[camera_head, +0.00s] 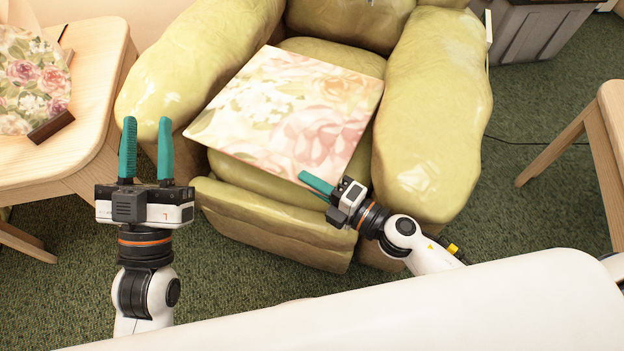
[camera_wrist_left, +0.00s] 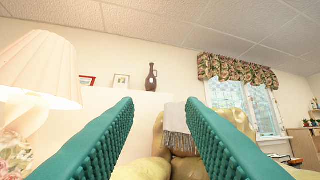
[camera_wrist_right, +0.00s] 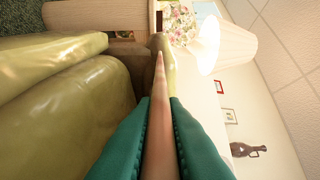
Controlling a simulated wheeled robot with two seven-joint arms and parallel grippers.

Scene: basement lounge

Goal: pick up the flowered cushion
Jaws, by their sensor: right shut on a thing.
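The flowered cushion (camera_head: 290,110) is flat and square, cream with pink roses. In the head view it lies over the seat of the green armchair (camera_head: 435,110), its front edge towards me. My right gripper (camera_head: 316,183) is shut on the cushion's front edge near its right corner. In the right wrist view the cushion (camera_wrist_right: 159,125) shows edge-on as a thin strip between the teal fingers. My left gripper (camera_head: 146,148) is open and empty, left of the chair and apart from the cushion. Its spread fingers also show in the left wrist view (camera_wrist_left: 160,125).
A wooden side table (camera_head: 95,85) stands at the left with a flowered object (camera_head: 35,85) on it. A wooden piece of furniture (camera_head: 590,130) stands at the right. Dark green carpet (camera_head: 270,285) is open in front of the chair. A white lamp (camera_wrist_left: 40,70) shows in the left wrist view.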

